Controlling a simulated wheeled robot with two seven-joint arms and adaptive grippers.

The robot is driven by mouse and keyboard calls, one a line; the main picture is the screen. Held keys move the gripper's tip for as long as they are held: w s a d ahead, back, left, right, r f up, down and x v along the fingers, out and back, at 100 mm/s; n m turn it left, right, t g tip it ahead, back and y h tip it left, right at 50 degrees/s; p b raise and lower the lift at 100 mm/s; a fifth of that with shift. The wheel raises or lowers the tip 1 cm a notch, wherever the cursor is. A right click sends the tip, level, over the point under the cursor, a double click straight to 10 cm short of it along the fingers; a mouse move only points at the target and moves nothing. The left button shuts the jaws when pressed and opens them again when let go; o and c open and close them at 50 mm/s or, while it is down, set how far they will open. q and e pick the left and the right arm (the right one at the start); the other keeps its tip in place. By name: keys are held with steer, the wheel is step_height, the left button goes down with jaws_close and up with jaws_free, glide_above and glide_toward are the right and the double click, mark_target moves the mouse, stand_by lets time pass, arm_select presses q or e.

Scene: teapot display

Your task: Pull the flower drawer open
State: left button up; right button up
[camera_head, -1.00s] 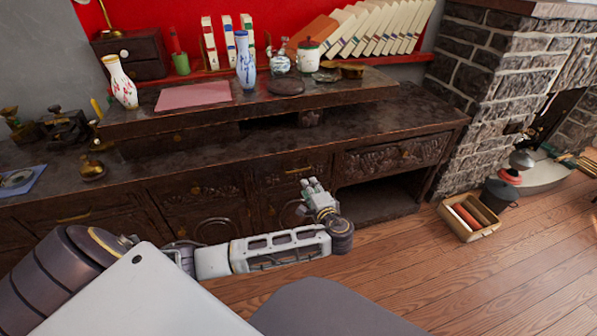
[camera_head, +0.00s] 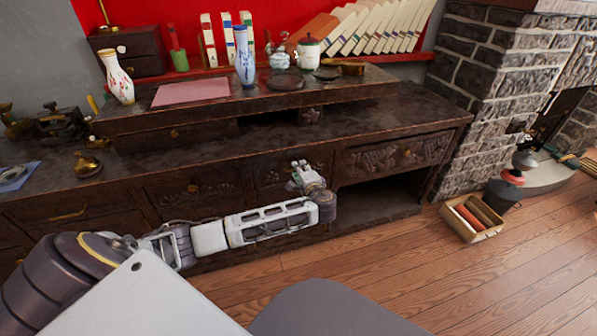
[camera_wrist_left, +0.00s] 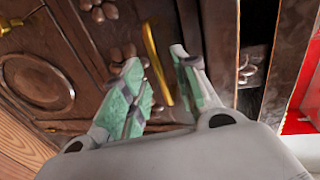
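My left gripper (camera_head: 301,170) is at the front of the dark carved cabinet, by a small drawer front (camera_head: 268,178) with raised carving. In the left wrist view the gripper (camera_wrist_left: 158,90) is open, with two green-padded fingers apart. A gold bar handle (camera_wrist_left: 153,50) lies between and beyond the fingertips. I cannot tell whether a finger touches it. Flower-shaped carvings (camera_wrist_left: 116,54) show on the dark drawer front beside the handle. The drawer looks closed. The gripper hides part of it in the head view. My right gripper is not in view.
A wider carved drawer (camera_head: 365,160) is to the right, above an open recess (camera_head: 372,194). Another carved drawer (camera_head: 190,192) is to the left. Vases, a teapot (camera_head: 280,60) and a jar stand on the cabinet's top. A box (camera_head: 470,234) stands on the floor at right.

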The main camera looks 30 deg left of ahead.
arm_select(q)
steer(key=shift+b+x, duration=0.3)
steer(key=shift+x, duration=0.9)
steer(key=shift+c, duration=0.5)
jaws_close()
